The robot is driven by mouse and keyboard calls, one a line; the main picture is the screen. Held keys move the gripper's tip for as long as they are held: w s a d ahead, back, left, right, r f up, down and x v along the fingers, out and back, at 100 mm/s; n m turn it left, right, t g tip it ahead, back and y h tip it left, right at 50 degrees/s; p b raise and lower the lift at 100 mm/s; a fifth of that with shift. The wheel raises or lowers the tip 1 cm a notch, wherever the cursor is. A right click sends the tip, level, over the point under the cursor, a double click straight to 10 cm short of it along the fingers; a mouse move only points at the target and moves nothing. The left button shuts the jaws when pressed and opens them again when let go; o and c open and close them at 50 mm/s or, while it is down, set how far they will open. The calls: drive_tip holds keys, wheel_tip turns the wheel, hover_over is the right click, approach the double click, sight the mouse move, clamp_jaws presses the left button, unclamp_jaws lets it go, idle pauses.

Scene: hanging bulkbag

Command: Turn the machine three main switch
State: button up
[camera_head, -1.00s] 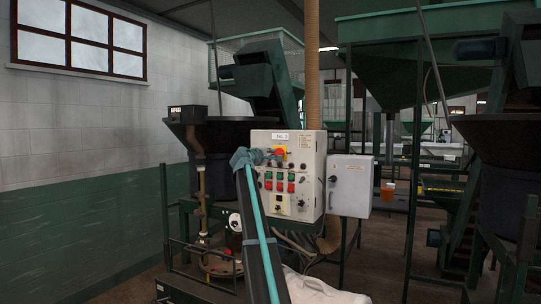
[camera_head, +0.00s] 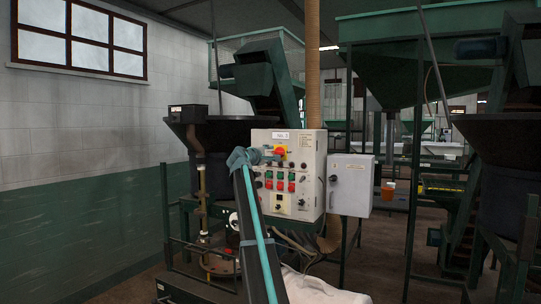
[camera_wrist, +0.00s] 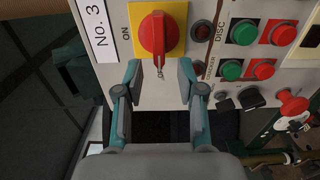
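The main switch is a red rotary knob (camera_wrist: 157,36) on a yellow square plate, beside a label reading "No. 3" and the word "ON" in the wrist view. In the head view the red and yellow switch (camera_head: 280,152) is near the top of the grey control panel (camera_head: 312,160). My gripper (camera_wrist: 158,76) is open, with its two teal and grey fingers apart. The fingertips are just short of the knob's lower end, one to each side of it. No contact with the knob is visible. In the head view, my arm partly covers the panel's left side.
Green and red buttons (camera_wrist: 243,33) and black selector knobs (camera_wrist: 250,97) lie right of the switch in the wrist view. A red mushroom button (camera_wrist: 292,103) is further right. A smaller grey box (camera_head: 350,185) stands right of the panel in the head view.

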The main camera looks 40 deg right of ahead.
drive_tip(key=v, duration=1)
drive_tip(key=shift+s, duration=0.1)
